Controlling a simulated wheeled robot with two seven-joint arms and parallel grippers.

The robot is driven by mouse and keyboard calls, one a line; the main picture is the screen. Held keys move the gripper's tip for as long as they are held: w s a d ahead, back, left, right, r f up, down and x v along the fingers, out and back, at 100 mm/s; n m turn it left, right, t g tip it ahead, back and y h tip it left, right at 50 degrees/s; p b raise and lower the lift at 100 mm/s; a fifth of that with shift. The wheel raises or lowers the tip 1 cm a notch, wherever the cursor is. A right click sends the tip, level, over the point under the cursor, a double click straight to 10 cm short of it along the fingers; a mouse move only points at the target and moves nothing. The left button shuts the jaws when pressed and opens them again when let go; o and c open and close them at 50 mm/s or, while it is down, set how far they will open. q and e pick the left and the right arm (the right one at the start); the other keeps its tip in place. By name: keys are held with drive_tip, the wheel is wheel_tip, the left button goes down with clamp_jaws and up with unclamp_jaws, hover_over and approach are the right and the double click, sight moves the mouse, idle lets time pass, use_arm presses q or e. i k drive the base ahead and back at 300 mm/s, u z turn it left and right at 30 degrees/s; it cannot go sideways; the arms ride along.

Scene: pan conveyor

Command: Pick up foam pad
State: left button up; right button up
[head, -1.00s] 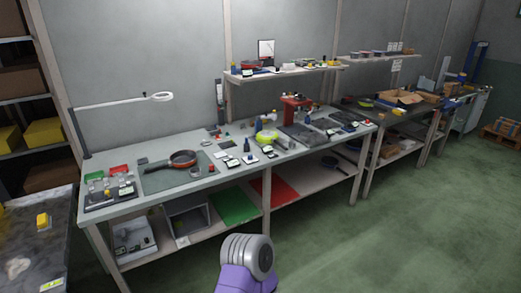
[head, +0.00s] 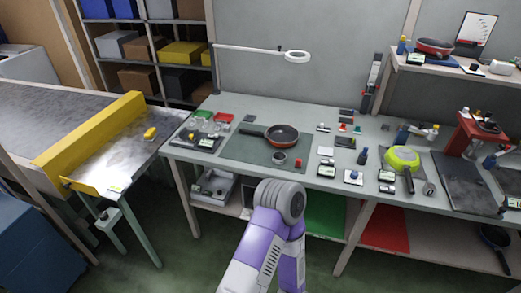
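I cannot tell for sure which thing is the foam pad. A flat grey-green mat (head: 240,150) lies on the workbench under a red pan (head: 283,135). Small dark flat pieces lie near it, one a dark square (head: 249,119) behind the mat to the left. A purple and grey part of my own arm rises from the bottom middle in front of the bench. No gripper fingers show, so neither gripper is in view.
The workbench (head: 225,106) holds several small parts, a lime-green pan (head: 402,158) and a red press (head: 470,137). A conveyor table with a yellow guard (head: 95,137) stands left. Green floor is open in front.

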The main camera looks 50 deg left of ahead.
sight(298, 161)
drive_tip(key=u, duration=1.1)
drive_tip(key=i, duration=0.9)
drive_tip(key=u, duration=0.85)
